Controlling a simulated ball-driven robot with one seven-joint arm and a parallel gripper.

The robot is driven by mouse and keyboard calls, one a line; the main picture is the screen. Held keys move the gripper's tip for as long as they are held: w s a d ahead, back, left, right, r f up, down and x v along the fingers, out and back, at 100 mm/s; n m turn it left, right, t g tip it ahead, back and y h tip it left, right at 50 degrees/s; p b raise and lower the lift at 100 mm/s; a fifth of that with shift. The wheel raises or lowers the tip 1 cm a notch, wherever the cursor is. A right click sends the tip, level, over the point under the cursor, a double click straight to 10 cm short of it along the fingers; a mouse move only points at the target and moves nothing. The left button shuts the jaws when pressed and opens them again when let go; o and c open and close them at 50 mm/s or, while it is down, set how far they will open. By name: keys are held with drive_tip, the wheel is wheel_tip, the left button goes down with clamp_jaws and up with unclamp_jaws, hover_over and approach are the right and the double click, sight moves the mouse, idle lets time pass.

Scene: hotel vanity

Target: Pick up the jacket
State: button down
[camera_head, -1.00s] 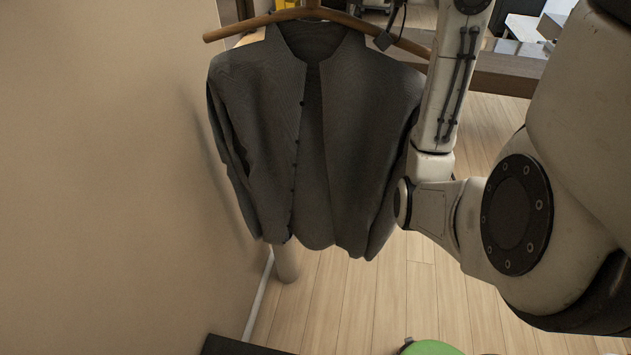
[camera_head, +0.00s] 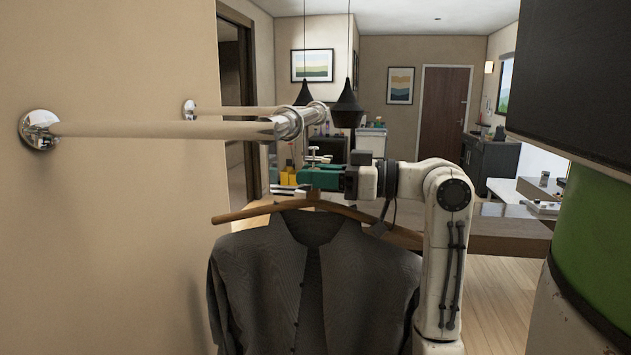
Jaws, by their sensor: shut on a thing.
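The dark grey jacket (camera_head: 268,285) hangs open at the front on a brown wooden hanger (camera_head: 262,209), in the lower middle of the view. Its lower part is cut off by the picture's edge. My gripper (camera_head: 292,183) is at the top of the hanger, pointing left, shut on the hanger near its hook. The exact grip and the hook are too small to make out. The gripper and hanger sit just below and in front of the end of the wall rail.
A wall rail (camera_head: 160,130) with chrome ends juts out from the left wall (camera_head: 110,240), close above the hanger. A wooden counter (camera_head: 490,232) lies behind my arm. Black pendant lamps (camera_head: 347,104) hang beyond. A brown door (camera_head: 442,118) is at the back.

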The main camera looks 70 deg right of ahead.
drive_tip(key=s+d+b, duration=0.1)
drive_tip(key=s, duration=1.7)
drive_tip(key=shift+d, duration=0.2)
drive_tip(key=shift+b, duration=0.3)
drive_tip(key=s, duration=0.7)
drive_tip(key=shift+d, duration=0.25)
idle(0.9)
drive_tip(key=shift+w, duration=0.1)
hover_over(363, 221)
drive_tip(key=s, duration=0.1)
drive_tip(key=shift+d+b, duration=0.15)
drive_tip(key=shift+b, duration=0.2)
drive_tip(key=shift+w+f, duration=0.1)
drive_tip(key=shift+w, duration=0.35)
drive_tip(key=s, duration=0.7)
drive_tip(key=shift+s+d, duration=0.15)
drive_tip(key=shift+s, duration=0.2)
